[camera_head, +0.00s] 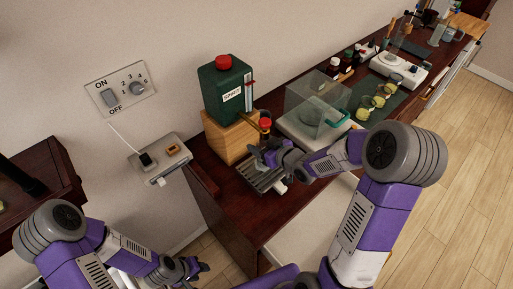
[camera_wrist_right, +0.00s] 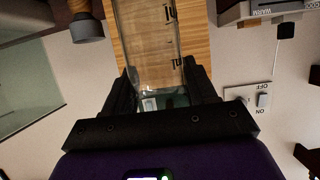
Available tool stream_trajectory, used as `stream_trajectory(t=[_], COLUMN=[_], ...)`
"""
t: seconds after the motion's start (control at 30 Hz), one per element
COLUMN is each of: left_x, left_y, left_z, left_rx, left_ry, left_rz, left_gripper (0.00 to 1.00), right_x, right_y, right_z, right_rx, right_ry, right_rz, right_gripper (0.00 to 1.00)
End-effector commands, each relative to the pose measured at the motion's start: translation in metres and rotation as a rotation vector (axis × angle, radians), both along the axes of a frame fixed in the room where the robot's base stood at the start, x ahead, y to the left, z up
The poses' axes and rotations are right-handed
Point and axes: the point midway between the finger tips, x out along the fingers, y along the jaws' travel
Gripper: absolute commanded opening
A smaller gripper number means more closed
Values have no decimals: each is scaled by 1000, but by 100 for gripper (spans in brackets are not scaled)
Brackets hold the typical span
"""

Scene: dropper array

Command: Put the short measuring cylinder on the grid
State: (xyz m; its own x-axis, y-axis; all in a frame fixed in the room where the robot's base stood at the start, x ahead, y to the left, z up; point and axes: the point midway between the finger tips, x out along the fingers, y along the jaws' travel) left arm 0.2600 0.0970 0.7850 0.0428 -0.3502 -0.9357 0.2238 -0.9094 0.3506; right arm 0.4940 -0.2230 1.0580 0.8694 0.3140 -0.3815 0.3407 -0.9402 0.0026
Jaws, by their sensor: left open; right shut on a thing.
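My right gripper (camera_wrist_right: 160,92) is shut on a clear glass measuring cylinder (camera_wrist_right: 150,50) with ml markings, seen close up in the right wrist view. In the head view my right gripper (camera_head: 266,156) is over the metal grid (camera_head: 258,184), in front of the wooden block; the cylinder is hard to make out there. Whether the cylinder touches the grid cannot be told. My left gripper (camera_head: 192,270) is open and empty, low at the left, away from the table.
A green canister (camera_head: 223,92) with a red cap and a spout stands on a wooden block (camera_head: 226,138) behind the grid. A clear box (camera_head: 318,103) stands to the right. Beakers (camera_head: 380,96) and bottles (camera_head: 333,65) are further back. A wall box (camera_head: 160,158) is at the left.

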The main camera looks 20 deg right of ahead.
Motion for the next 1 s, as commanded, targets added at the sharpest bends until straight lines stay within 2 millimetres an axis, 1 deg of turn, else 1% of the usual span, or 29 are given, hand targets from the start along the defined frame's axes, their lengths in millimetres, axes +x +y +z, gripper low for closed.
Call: stream_trajectory(t=[0.03,0.13,0.37,0.53,0.57,0.6,0.67,0.7,0.73,1.0], left_x=[0,0,0,0,0,0,0,0,0,0], left_y=[0,0,0,0,0,0,0,0,0,0], left_z=[-10,-16,-14,-19,-19,-19,-18,-18,-18,-18], left_rx=[0,0,0,0,0,0,0,0,0,0], left_ry=[0,0,0,0,0,0,0,0,0,0], left_rz=[0,0,0,0,0,0,0,0,0,0], left_gripper=[43,43,43,43,43,43,43,43,43,43], right_x=[-1,-3,-3,-3,-3,-3,-3,-3,-3,-3], right_y=[-2,-5,-6,-6,-6,-6,-6,-6,-6,-6], right_z=[-13,-23,-21,-25,-26,-25,-25,-25,-24,-24], right_rx=[1,2,1,1,1,1,1,1,1,1], right_ry=[1,2,-1,-1,0,0,0,0,0,0], right_rz=[-4,-11,-11,-11,-11,-11,-11,-11,-11,-11], right_gripper=[8,8,8,8,58,64,73,79,82,82])
